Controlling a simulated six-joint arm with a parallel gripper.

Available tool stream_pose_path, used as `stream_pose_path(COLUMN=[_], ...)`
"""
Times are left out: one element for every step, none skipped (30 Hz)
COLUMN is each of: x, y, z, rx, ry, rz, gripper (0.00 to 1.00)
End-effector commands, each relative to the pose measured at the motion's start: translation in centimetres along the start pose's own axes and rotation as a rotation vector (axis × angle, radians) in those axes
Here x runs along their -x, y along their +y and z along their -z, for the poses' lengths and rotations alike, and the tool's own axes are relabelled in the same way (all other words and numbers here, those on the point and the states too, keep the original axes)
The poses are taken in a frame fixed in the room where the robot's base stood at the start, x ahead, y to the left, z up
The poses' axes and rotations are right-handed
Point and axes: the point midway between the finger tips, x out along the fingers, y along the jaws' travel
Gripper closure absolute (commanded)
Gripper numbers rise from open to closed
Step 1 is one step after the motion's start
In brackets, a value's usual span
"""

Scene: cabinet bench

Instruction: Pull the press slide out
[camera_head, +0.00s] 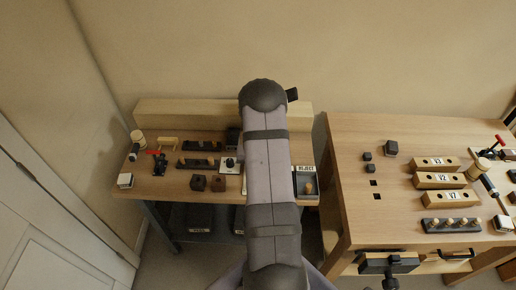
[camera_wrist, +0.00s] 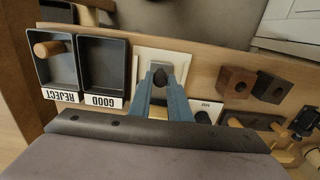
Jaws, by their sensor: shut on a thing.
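In the wrist view, a pale square plate (camera_wrist: 176,47) lies near the bench's front edge, with a dark rounded knob (camera_wrist: 159,77) standing over it; I take these to be the press slide's parts, but cannot be sure. My gripper (camera_wrist: 160,80) has its two blue fingers on either side of the knob and is shut on it. The fingers hide the lower part of the plate and whatever is behind it. In the head view, my arm covers the gripper, the knob and most of the plate.
Beside the plate are the GOOD tray (camera_wrist: 103,66), which looks empty, and the REJECT tray (camera_wrist: 57,68) holding a wooden peg. Two brown blocks (camera_head: 208,184) sit on its other side. A second bench (camera_head: 345,150) stands to the right, across a gap.

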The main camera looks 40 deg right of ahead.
Motion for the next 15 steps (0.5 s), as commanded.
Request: stream_pose_path(x=[0.0, 0.0, 0.0, 0.0, 0.0, 0.0, 0.0, 0.0, 0.0, 0.0, 0.0, 0.0, 0.0, 0.0, 0.0], y=[0.0, 0.0, 0.0, 0.0, 0.0, 0.0, 0.0, 0.0, 0.0, 0.0, 0.0, 0.0, 0.0, 0.0, 0.0], z=[-0.1, -0.1, -0.1, -0.1, -0.1, -0.1, -0.2, -0.3, -0.4, -0.5, -0.7, -0.8, -1.0, -1.1, -1.2], rx=[0.0, 0.0, 0.0, 0.0, 0.0, 0.0, 0.0, 0.0, 0.0, 0.0, 0.0, 0.0, 0.0, 0.0, 0.0], ry=[-0.002, -0.001, -0.001, -0.001, -0.001, -0.001, -0.001, -0.001, -0.001, -0.001, -0.001, -0.002, -0.003, -0.003, -0.003], rz=[0.0, 0.0, 0.0, 0.0, 0.0, 0.0, 0.0, 0.0, 0.0, 0.0, 0.0, 0.0, 0.0, 0.0, 0.0], gripper=[0.95, 0.95, 0.95, 0.95, 0.95, 0.95, 0.95, 0.95, 0.95, 0.95, 0.95, 0.95, 0.95, 0.95, 0.95])
